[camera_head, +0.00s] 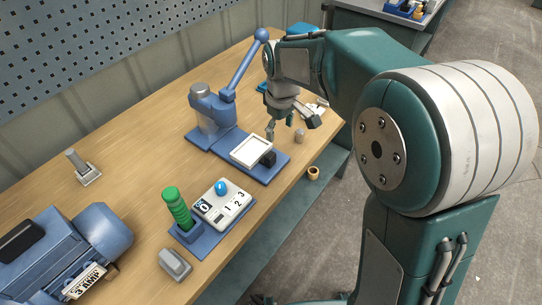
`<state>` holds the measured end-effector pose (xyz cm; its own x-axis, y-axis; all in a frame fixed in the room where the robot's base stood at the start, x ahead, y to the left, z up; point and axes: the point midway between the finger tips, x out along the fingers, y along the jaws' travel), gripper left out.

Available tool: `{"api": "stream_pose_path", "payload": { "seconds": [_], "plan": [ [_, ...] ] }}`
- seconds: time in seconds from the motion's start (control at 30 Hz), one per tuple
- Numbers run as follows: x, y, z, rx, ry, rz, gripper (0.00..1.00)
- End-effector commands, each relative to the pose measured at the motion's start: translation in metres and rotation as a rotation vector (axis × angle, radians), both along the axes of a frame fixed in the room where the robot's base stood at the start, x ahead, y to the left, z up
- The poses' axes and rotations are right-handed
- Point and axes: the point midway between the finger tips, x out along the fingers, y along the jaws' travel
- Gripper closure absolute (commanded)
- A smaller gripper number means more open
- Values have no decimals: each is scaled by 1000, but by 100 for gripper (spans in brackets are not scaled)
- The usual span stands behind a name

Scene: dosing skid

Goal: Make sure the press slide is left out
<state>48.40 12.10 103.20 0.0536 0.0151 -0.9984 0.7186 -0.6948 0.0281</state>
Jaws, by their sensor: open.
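The blue press (212,112) stands on the bench with its lever and ball end raised. The press slide (251,151) is a pale, shallow square tray with a dark block handle (268,158) on its front-right side. It lies on the blue base plate (263,174), clear of the press column toward the bench's front edge. My gripper (292,128) is open and points down, above and behind the slide, apart from its handle as far as I can tell. The gap between the fingers holds nothing visible.
A brass ring (313,173) is by the bench's front edge. A control box (222,205), a green handle (176,205) and a blue motor (65,250) are nearer. Bare bench lies left of the press.

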Motion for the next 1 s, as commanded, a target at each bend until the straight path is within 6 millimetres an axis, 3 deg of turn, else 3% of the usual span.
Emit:
{"api": "stream_pose_path", "payload": {
  "seconds": [0.1,0.23,0.37,0.8,1.0],
  "plan": [
    [16,16,-22,-11,37,70,20],
    [22,21,-33,-15,53,104,20],
    [23,22,-43,-15,58,108,20],
    [22,22,-119,-16,58,106,20],
    [22,22,-139,-16,57,106,20]
  ]
}}
